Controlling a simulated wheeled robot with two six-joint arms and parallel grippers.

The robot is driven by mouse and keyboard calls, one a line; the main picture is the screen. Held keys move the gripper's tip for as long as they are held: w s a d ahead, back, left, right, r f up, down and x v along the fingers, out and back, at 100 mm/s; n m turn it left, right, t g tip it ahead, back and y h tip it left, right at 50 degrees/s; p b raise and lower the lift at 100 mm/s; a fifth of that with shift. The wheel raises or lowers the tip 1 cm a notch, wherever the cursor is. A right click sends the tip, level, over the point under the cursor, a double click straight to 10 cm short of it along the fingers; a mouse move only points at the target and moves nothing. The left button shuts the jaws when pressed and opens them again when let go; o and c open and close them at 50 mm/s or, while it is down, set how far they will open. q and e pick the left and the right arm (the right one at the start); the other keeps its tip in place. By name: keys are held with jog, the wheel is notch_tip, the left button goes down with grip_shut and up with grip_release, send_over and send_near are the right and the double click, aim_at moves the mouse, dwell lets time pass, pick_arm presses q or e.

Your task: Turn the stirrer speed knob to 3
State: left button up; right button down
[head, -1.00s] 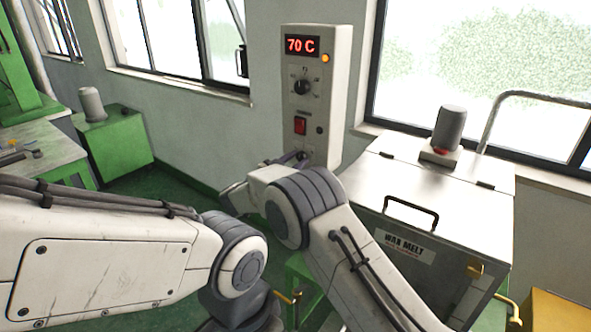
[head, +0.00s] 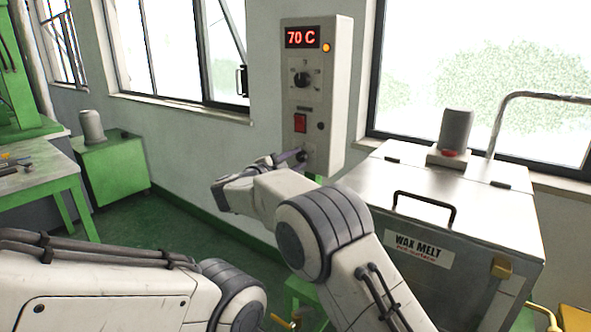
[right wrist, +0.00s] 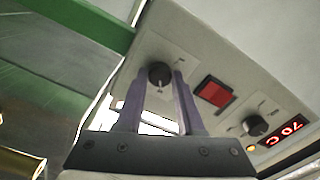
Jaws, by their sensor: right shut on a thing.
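The control box (head: 335,95) hangs on the wall with a red 70 C display (head: 303,37). A dark upper knob (head: 302,80) sits below the display, and a red switch (head: 300,122) below that. The lower knob (right wrist: 160,75) is dark and round, with a light mark pointing down in the right wrist view. My right gripper (right wrist: 159,78) has one finger on each side of this knob and is shut on it. In the head view the right gripper (head: 288,158) meets the box's lower end and partly hides the knob. The dial numbers are too small to read. My left gripper is out of view.
The wax melt tank (head: 425,205) with a black lid handle (head: 425,207) stands right of the box, close to my right arm. A green cabinet (head: 112,170) and a workbench (head: 35,185) stand at the left. Open floor lies between.

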jog(key=shift+s+a+f+m+b, duration=0.1)
jog(key=shift+f+m+b, duration=0.1)
jog(key=shift+m+b, duration=0.15)
dwell(0.3)
jog(key=c, duration=0.8)
grip_release()
jog(key=shift+o, duration=1.4)
jog(key=shift+r, duration=0.1)
